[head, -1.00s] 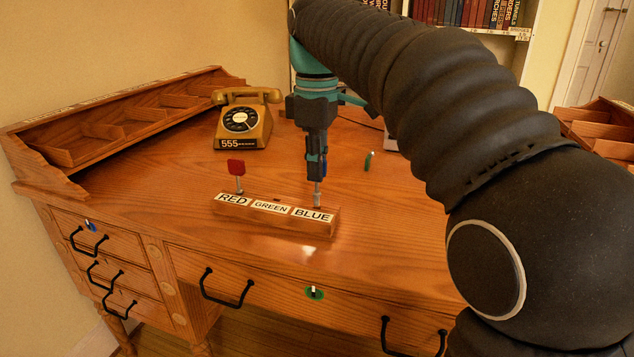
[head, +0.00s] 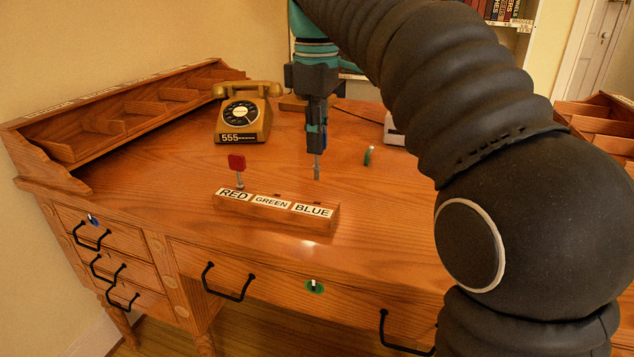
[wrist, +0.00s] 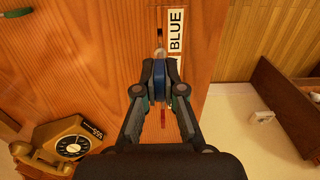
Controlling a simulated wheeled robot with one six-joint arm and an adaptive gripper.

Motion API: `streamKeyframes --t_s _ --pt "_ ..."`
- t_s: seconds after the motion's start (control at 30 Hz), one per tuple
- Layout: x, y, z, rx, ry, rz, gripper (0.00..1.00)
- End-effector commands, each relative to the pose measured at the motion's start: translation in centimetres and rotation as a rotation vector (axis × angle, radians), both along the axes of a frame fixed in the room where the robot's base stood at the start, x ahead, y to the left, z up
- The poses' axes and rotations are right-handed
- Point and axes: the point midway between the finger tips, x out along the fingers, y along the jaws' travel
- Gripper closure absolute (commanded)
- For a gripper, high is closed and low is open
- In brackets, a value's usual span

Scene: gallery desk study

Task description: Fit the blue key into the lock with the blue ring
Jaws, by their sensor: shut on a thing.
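My gripper (head: 316,143) is shut on the blue key, above the desk and the BLUE end of the holder block (head: 275,215). In the head view the key's metal shaft (head: 317,168) points down, clear of the block; the fingers hide most of its head. In the wrist view the blue key (wrist: 160,70) sits between the fingertips. The lock with the blue ring (head: 93,219) is on the upper left drawer front, far to the left of my gripper and lower. Its ring is small and partly hidden by a white part.
A red key (head: 237,163) stands in the block's RED end. A green key (head: 368,156) is on the desk to the right. A lock with a green ring (head: 314,286) is on the middle drawer. A yellow telephone (head: 243,115) stands at the back. Black drawer handles (head: 90,238) jut out near the blue-ringed lock.

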Motion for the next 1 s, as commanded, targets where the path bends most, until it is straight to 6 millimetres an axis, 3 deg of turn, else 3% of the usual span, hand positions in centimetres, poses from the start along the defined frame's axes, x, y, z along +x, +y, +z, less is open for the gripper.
streamKeyframes --t_s 0.63,1.0 --pt "0.1 0.0 4.5 0.001 -0.003 0.0 1.0" --pt "0.0 0.0 5.1 0.001 -0.001 0.0 1.0"
